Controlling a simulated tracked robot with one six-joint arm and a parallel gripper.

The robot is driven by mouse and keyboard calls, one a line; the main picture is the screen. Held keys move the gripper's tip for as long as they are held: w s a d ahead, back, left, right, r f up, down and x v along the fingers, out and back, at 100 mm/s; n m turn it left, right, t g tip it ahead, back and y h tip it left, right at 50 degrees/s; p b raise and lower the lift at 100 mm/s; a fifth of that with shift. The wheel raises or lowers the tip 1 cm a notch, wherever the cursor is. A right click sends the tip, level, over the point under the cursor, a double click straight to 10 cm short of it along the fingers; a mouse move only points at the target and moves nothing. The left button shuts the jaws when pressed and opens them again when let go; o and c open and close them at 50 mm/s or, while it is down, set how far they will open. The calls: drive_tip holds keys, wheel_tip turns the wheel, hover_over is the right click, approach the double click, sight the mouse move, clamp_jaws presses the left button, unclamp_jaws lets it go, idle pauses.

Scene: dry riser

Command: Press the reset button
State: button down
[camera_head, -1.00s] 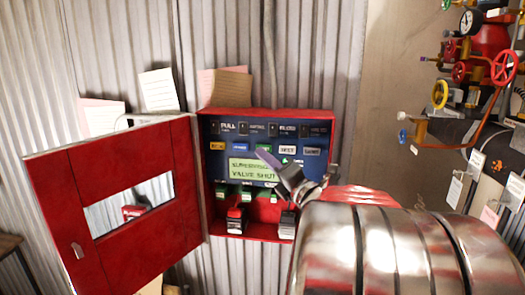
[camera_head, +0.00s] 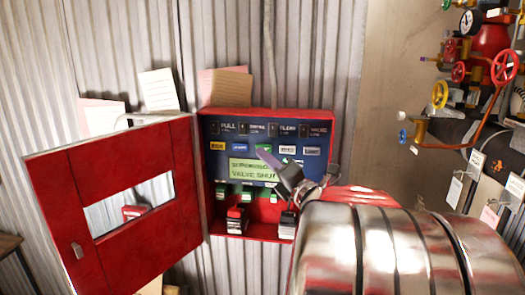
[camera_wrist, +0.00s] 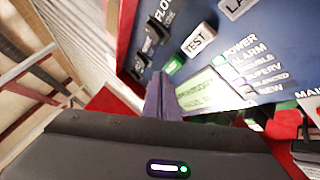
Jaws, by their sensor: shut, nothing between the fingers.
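No reset label is readable; the green button's label is too small to tell. Contact cannot be told. In the wrist view, the shut fingers (camera_wrist: 160,88) point at the panel beside the lit display (camera_wrist: 208,92), near the white TEST button (camera_wrist: 198,40).
The red box door (camera_head: 105,240) stands open to the left. Paper notes (camera_head: 158,90) are on the corrugated wall above. Small padlock-like items (camera_head: 237,218) are along the box's bottom. Pipes and valves with coloured handwheels (camera_head: 505,66) are at the right.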

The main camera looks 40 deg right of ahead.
drive_tip(key=shift+w, duration=0.1)
drive_tip(key=shift+w+d, duration=0.25)
drive_tip(key=shift+d, duration=0.1)
drive_tip(key=shift+w+d, duration=0.3)
drive_tip(key=shift+d, duration=0.1)
idle(1.2)
idle(0.4)
drive_tip(key=shift+s+a, duration=0.6)
drive_tip(key=shift+a, duration=0.15)
drive_tip(key=shift+a, duration=0.1)
drive_tip(key=s+a, duration=0.1)
drive_tip(key=a, duration=0.1)
drive_tip(key=s+a, duration=0.1)
drive_tip(key=s, duration=0.1)
drive_tip(key=shift+a, duration=0.4)
idle(0.6)
